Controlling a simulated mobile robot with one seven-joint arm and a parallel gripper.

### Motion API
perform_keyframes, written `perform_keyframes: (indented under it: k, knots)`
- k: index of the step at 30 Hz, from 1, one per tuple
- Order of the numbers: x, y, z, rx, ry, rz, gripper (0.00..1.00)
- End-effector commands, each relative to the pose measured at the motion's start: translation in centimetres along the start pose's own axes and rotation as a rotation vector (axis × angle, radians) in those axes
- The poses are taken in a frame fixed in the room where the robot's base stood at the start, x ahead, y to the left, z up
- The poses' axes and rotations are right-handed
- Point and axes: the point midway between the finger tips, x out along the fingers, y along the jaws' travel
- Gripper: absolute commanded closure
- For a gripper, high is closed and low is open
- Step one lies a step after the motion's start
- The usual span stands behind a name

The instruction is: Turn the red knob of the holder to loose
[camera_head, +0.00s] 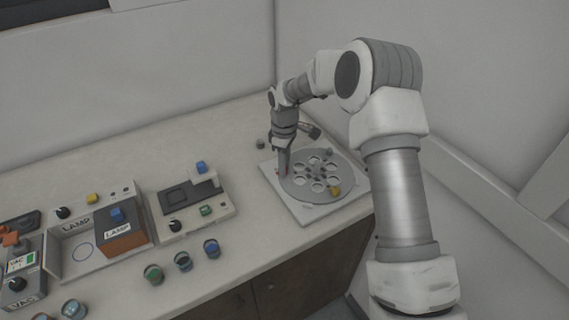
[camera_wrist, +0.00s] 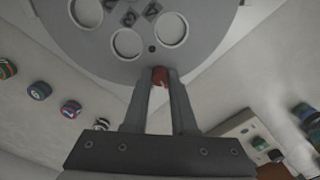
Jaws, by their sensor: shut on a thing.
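The holder is a grey round disc (camera_wrist: 205,30) with several round holes on a square white base plate. In the head view the disc (camera_head: 300,190) sits at the back right of the bench. The red knob (camera_wrist: 159,76) is at the disc's edge, between my fingertips in the wrist view. My gripper (camera_wrist: 160,80) is shut on the red knob, a finger on each side. In the head view my gripper (camera_head: 284,172) points down at the left edge of the disc, and only a bit of red (camera_head: 277,172) shows beside it.
Several small round pieces, one green-topped (camera_head: 153,273), line the bench's front.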

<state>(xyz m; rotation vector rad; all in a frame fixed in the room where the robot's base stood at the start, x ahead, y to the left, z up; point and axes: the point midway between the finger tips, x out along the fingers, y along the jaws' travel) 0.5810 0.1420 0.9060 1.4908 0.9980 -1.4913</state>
Motion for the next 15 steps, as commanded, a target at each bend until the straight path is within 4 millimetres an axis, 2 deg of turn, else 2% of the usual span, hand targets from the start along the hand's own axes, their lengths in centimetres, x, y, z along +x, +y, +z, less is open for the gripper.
perform_keyframes:
  k: [15]
  knots:
    - [-0.15, 0.03, 0.01, -0.49, 0.0, 0.0, 1.0]
